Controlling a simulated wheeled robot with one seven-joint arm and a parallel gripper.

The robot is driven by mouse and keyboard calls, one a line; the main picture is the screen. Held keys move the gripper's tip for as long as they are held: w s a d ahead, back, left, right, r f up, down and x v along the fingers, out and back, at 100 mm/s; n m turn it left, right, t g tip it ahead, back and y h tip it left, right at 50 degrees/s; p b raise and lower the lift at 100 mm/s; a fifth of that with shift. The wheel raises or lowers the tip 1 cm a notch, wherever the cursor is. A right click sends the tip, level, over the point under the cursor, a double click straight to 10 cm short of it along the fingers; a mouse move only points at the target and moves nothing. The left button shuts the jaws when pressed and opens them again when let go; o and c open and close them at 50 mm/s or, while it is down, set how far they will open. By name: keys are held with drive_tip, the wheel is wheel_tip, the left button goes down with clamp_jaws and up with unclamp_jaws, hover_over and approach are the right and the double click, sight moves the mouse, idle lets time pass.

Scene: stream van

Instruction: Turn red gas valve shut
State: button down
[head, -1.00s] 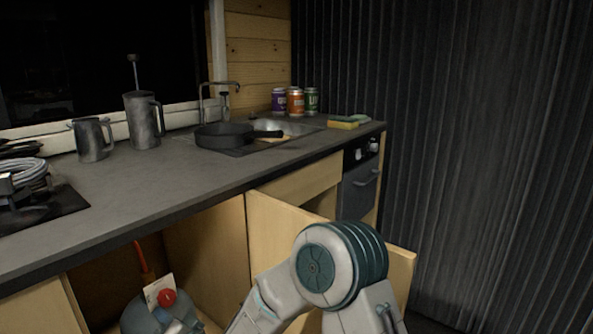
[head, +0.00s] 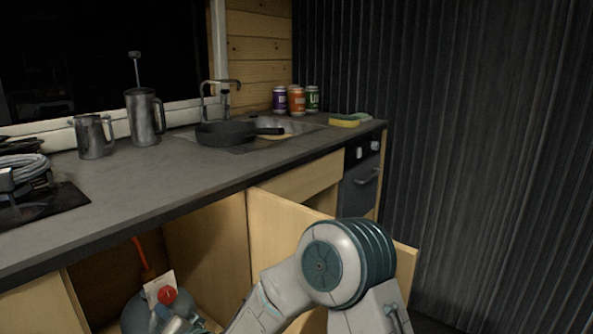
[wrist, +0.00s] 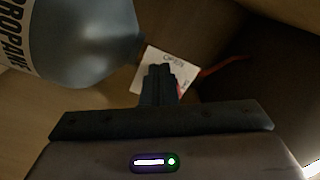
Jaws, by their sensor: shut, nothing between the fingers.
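The red gas valve (head: 167,295) sits on top of a grey-blue gas bottle (head: 136,312) in the open cupboard under the counter. A white tag (head: 158,285) hangs beside the valve. In the wrist view the bottle (wrist: 85,40), lettered PROPANE, fills the upper left, and the tag (wrist: 150,58) reads OPEN. My gripper (wrist: 161,72) is shut and empty, its fingertips in front of the tag near the bottle's top.
An orange-red hose (head: 141,254) rises behind the valve and also shows in the wrist view (wrist: 225,66). The open cupboard door (head: 285,225) stands to the right, behind my arm. The counter (head: 130,185) above carries a pan (head: 226,134), jugs and cans.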

drive_tip(key=shift+w+b, duration=0.1)
drive_tip(key=shift+b, duration=0.35)
drive_tip(key=b+v, duration=0.1)
drive_tip(key=v, duration=0.5)
drive_tip(key=shift+s, duration=0.25)
drive_tip(key=shift+a+f, duration=0.1)
drive_tip(key=shift+a, duration=0.05)
